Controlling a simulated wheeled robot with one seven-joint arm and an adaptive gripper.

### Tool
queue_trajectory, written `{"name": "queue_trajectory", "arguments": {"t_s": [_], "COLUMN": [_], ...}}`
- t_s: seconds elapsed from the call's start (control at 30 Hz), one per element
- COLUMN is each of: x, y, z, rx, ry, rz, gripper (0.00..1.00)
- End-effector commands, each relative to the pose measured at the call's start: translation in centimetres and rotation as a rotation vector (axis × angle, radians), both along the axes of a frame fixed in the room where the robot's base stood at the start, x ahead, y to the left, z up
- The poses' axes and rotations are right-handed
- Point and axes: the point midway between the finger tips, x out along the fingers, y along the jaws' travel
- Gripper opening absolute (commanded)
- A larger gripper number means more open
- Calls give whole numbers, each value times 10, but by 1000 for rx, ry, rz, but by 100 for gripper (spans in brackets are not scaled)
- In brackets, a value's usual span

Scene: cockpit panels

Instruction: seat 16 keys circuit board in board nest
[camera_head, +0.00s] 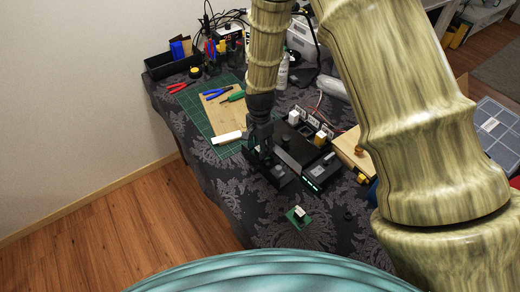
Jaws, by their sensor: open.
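A small green circuit board (292,219) with a white and dark part on top lies on the dark patterned cloth near the front of the table. I take it for the 16 keys circuit board; the keys are too small to tell. A low black device (318,172) with a row of small lights on its front edge stands behind it, possibly the board nest; I cannot tell which part is the nest. My gripper (264,152) is dark, open and pointing down at the left side of the black device. It is behind and left of the board, apart from it.
A green cutting mat (193,122) with a wooden board (222,112), pliers and a white block (227,138) lies at the left. A black bin (167,67) and tool holders stand behind. A wooden box (352,150) is right of the device. The front cloth is mostly clear.

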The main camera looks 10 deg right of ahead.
Motion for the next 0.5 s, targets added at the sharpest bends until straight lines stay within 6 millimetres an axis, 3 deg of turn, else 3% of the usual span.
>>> {"name": "queue_trajectory", "arguments": {"t_s": [0.5], "x": [1], "y": [0], "z": [65], "rx": [0], "ry": [-4], "rz": [0], "gripper": [46]}}
